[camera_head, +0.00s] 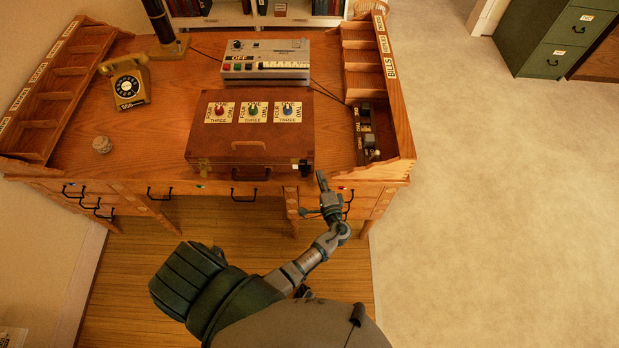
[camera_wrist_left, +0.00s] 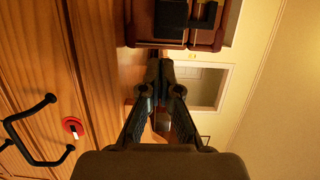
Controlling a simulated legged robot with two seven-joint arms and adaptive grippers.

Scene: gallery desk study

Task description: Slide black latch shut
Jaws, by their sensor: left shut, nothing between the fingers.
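The black latch (camera_head: 305,168) sits at the right end of the front face of a brown wooden box (camera_head: 205,160). A small white part shows beside it. My left gripper (camera_head: 321,175) is just right of and in front of the latch, by the desk's front edge. Its fingers (camera_wrist_left: 160,72) are closed together and empty, a little apart from the dark block. My right gripper is not seen.
The box bears red, green and blue dials and stands on the wooden desk (camera_head: 150,130). A grey machine (camera_head: 265,62) is behind it, a yellow telephone (camera_head: 128,85) at left. A raised organiser (camera_head: 396,110) borders the right. Drawer handles (camera_head: 245,194) stick out in front.

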